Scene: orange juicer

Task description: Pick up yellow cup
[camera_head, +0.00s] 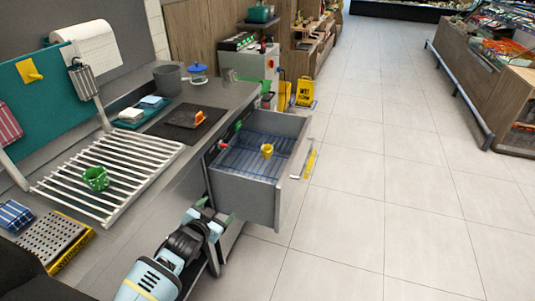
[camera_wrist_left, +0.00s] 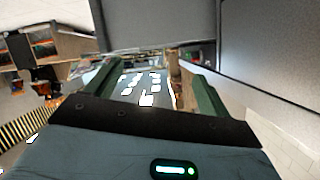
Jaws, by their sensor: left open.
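A small yellow cup (camera_head: 267,150) stands inside an open grey drawer (camera_head: 290,181), on the blue wire rack at its bottom. My left gripper (camera_head: 216,211) is low at the near left side of the drawer, outside it and apart from the cup. In the left wrist view its two green fingers (camera_wrist_left: 152,85) are spread with nothing between them. The cup cannot be made out in the wrist view. My right gripper is not in view.
A grater (camera_head: 52,236) lies nearer. The tiled floor (camera_head: 370,200) right of the drawer is clear.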

